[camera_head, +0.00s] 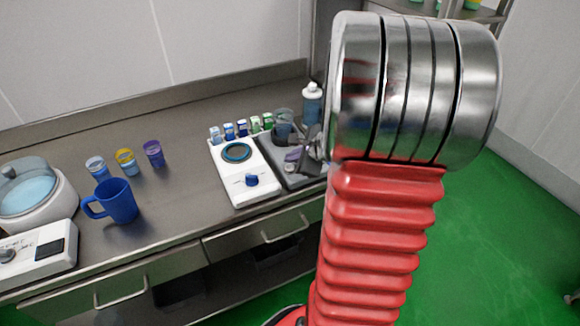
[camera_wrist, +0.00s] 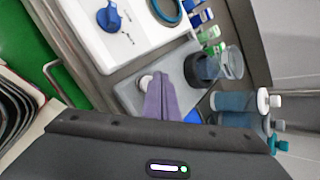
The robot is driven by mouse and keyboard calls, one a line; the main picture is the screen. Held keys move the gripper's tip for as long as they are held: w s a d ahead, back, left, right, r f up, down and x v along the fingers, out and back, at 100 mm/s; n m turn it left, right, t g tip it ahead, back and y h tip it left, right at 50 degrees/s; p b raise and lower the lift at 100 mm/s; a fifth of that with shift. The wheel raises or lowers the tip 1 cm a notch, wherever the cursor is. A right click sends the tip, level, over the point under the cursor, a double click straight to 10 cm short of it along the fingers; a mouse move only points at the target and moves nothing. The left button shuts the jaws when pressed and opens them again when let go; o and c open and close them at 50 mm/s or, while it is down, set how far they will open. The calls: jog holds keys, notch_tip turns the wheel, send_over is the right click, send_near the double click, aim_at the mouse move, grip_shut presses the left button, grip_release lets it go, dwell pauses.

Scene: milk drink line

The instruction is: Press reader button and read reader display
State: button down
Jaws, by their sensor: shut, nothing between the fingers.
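The grey reader (camera_head: 303,178) stands on the counter, right of a white plate device. A dark round holder with a clear cup (camera_head: 284,124) is at its back. In the wrist view the reader's grey top (camera_wrist: 128,92) shows, with a round whitish button (camera_wrist: 145,83). My gripper (camera_wrist: 172,72) has purple fingers, shut and empty, over the reader beside the button. Whether they touch it I cannot tell. A small blue patch (camera_wrist: 193,117) behind the fingers may be the display; no reading is legible. My arm hides the reader's right side in the head view.
The white device (camera_head: 240,172) has a blue ring and blue knob. Several small vials (camera_head: 242,128) stand behind it, and a bottle (camera_head: 312,103) at the back. A blue mug (camera_head: 116,201) and small cups (camera_head: 125,161) stand left. The counter between is clear.

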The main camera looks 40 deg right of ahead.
aim_at(292, 170)
jog(key=shift+f, duration=0.85)
dwell(1.4)
jog(key=shift+r, duration=0.9)
jog(key=shift+r, duration=2.5)
